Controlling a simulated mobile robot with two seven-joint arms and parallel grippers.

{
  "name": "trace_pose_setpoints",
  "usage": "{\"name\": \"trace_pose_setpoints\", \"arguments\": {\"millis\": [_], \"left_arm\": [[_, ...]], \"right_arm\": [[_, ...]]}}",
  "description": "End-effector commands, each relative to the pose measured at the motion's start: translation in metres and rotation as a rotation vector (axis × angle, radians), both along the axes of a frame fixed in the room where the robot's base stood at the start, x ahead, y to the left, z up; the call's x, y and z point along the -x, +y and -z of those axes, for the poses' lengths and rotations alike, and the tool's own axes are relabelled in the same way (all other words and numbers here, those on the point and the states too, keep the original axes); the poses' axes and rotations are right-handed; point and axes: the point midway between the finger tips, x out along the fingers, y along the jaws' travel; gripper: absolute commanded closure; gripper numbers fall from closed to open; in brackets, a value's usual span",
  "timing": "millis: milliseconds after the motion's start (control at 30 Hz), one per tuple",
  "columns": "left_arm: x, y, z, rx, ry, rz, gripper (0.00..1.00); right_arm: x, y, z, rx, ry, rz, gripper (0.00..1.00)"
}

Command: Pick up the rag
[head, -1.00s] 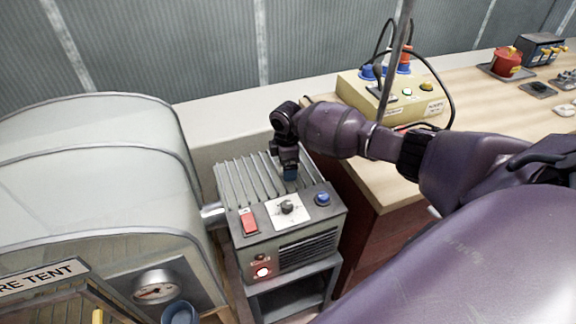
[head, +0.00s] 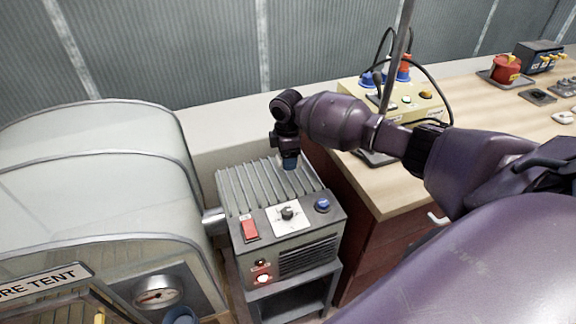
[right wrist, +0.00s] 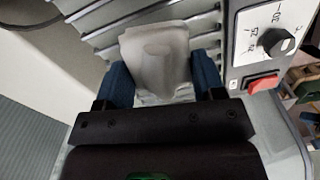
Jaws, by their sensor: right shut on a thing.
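The rag (right wrist: 156,55) is a pale grey-white cloth. In the right wrist view it sits between the two blue fingers of my right gripper (right wrist: 163,80), which is shut on it. Behind it show the metal fins of the grey heater unit (right wrist: 100,22). In the head view my right gripper (head: 289,162) points down over the finned top of the heater unit (head: 240,190), near its back edge. The rag cannot be made out in the head view. My left gripper is not in view.
The heater unit has a red switch (head: 250,230), a dial (head: 287,213) and a blue button (head: 322,204). A rounded pale tent (head: 90,160) stands close on the left. A wooden bench (head: 400,185) with a yellow control box (head: 410,105) is on the right.

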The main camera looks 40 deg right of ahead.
Motion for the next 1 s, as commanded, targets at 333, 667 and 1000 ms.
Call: {"name": "trace_pose_setpoints", "arguments": {"millis": [333, 667, 1000], "left_arm": [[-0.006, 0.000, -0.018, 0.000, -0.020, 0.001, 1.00], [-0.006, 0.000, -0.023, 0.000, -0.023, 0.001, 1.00], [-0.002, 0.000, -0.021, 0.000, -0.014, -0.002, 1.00]], "right_arm": [[-0.001, 0.000, -0.092, 0.001, -0.006, -0.002, 0.60], [0.000, 0.000, -0.137, 0.000, -0.002, 0.000, 0.60], [0.000, 0.000, -0.143, -0.001, 0.000, 0.005, 0.60]]}}
